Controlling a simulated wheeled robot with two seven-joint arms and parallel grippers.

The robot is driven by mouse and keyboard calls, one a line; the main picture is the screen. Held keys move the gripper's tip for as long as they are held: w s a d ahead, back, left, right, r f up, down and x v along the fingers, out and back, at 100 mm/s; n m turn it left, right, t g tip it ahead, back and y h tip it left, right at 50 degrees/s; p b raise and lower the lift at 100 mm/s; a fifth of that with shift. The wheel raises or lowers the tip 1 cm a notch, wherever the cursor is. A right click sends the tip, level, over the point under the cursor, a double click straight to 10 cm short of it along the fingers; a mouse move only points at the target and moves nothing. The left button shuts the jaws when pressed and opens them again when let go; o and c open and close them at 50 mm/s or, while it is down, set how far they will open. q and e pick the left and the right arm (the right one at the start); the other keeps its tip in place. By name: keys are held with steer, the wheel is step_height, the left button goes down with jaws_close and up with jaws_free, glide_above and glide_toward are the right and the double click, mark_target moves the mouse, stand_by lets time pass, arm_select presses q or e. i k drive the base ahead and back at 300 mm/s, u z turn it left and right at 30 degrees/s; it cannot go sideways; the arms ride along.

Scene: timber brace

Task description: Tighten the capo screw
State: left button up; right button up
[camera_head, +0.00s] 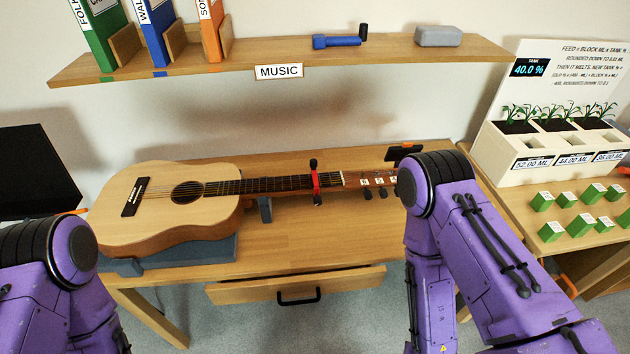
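An acoustic guitar (168,215) lies face up on the wooden desk, with its neck pointing right. A red capo (316,182) sits across the neck near the headstock. A black knob (317,199) shows at its near end and another black part (313,163) at its far end. I cannot tell which is the screw or how tight it is. My arms show only as purple links at the lower left and the right. Both grippers are out of view. My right arm covers the end of the headstock.
A grey cradle (190,254) and a grey neck rest (265,210) support the guitar. A dark device with orange (404,152) stands behind the headstock. A shelf (270,56) hangs above, holding binders and a blue tool (336,41). A planter (550,155) and green blocks stand right.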

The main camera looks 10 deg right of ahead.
mark_target(318, 201)
steer(key=k, duration=1.25)
steer(key=u, duration=0.45)
steer(key=i, duration=1.5)
steer(key=z, duration=0.75)
